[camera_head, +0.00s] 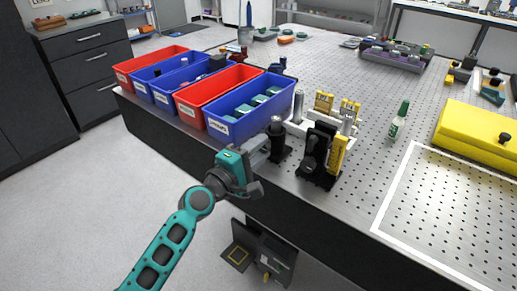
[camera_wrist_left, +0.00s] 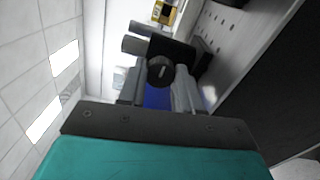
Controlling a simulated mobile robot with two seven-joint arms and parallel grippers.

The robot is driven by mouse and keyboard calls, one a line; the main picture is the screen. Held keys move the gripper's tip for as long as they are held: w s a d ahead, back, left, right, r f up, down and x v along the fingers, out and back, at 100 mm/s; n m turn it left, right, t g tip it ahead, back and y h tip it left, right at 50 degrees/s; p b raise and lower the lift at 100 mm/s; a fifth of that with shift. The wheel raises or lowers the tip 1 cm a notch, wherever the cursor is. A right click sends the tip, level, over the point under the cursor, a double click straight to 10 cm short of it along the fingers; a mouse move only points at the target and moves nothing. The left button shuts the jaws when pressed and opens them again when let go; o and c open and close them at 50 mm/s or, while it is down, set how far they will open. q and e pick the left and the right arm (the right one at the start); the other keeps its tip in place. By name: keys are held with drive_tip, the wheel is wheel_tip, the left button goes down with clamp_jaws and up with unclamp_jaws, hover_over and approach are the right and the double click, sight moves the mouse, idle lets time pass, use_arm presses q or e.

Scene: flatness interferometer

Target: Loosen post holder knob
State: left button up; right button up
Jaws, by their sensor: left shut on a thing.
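The black post holder (camera_head: 278,145) stands upright near the front edge of the optical table, just right of the blue bin. In the left wrist view the post holder (camera_wrist_left: 172,50) appears as a dark cylinder lying across the picture, with its round black knob (camera_wrist_left: 160,72) facing the camera. My left gripper (camera_head: 262,156) reaches in from the left at the table's front edge. In the left wrist view the fingers of my left gripper (camera_wrist_left: 159,84) are shut on the knob, one on each side. The knob is hidden in the head view. My right gripper is not in view.
Red and blue bins (camera_head: 232,106) line the table's left edge. A black mount (camera_head: 318,152) and yellow-fitted parts (camera_head: 340,115) stand close right of the post holder. A green-capped bottle (camera_head: 398,120) and a yellow case (camera_head: 475,130) are farther right. Bare perforated tabletop (camera_head: 375,165) lies between.

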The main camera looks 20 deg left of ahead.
use_arm(q)
drive_tip(key=shift+r, duration=0.1)
drive_tip(key=o, duration=1)
drive_tip(key=shift+o, duration=0.2)
drive_tip(key=shift+s+a+f, duration=0.2)
drive_tip(key=shift+s, duration=0.3)
drive_tip(key=b+v, duration=0.2)
drive_tip(key=v, duration=1)
drive_tip(key=shift+w, duration=0.1)
